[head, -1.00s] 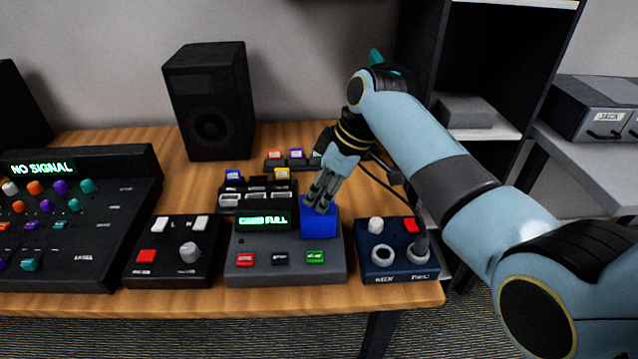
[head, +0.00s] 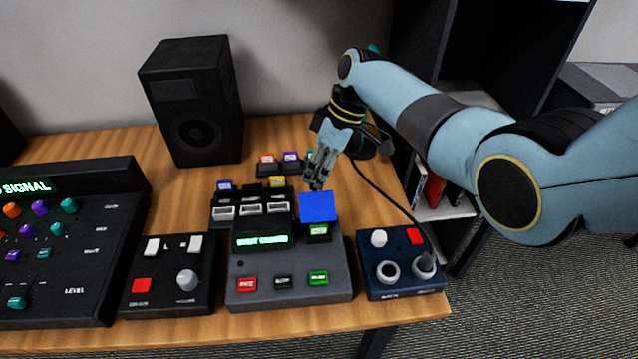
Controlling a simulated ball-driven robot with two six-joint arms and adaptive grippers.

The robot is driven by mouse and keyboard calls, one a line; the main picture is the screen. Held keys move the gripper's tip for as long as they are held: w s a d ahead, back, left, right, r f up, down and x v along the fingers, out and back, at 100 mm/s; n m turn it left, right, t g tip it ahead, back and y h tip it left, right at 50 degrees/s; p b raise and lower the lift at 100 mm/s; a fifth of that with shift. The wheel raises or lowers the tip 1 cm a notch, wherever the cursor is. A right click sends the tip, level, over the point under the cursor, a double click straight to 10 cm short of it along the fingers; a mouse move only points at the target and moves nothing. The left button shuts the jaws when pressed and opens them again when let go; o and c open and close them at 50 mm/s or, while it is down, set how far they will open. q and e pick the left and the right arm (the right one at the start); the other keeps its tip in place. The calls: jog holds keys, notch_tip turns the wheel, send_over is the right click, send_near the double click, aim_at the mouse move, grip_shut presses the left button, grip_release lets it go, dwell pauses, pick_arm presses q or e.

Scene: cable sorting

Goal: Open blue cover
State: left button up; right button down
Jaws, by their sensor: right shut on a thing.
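The blue cover (head: 319,206) is on the right part of the grey console (head: 290,291). It is tilted up, and a green-lit part (head: 317,232) shows below its front edge. My right gripper (head: 316,186) reaches down from behind, its fingers shut at the cover's top back edge. The exact contact between fingertips and cover is hard to see. My left gripper is not in view.
A black box with a knob (head: 187,281) stands left of the console, and a dark blue box (head: 400,268) stands right. Small cassette-like blocks (head: 250,207) sit behind the console. A speaker (head: 194,100) stands at the back.

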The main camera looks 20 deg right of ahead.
jog(key=c, duration=1.7)
grip_release()
jog(key=shift+s+a+f, duration=0.15)
jog(key=shift+s+f, duration=0.35)
jog(key=shift+f, duration=0.2)
jog(key=o, duration=0.5)
jog(key=shift+s+a+r, duration=0.1)
jog(key=shift+r, duration=0.05)
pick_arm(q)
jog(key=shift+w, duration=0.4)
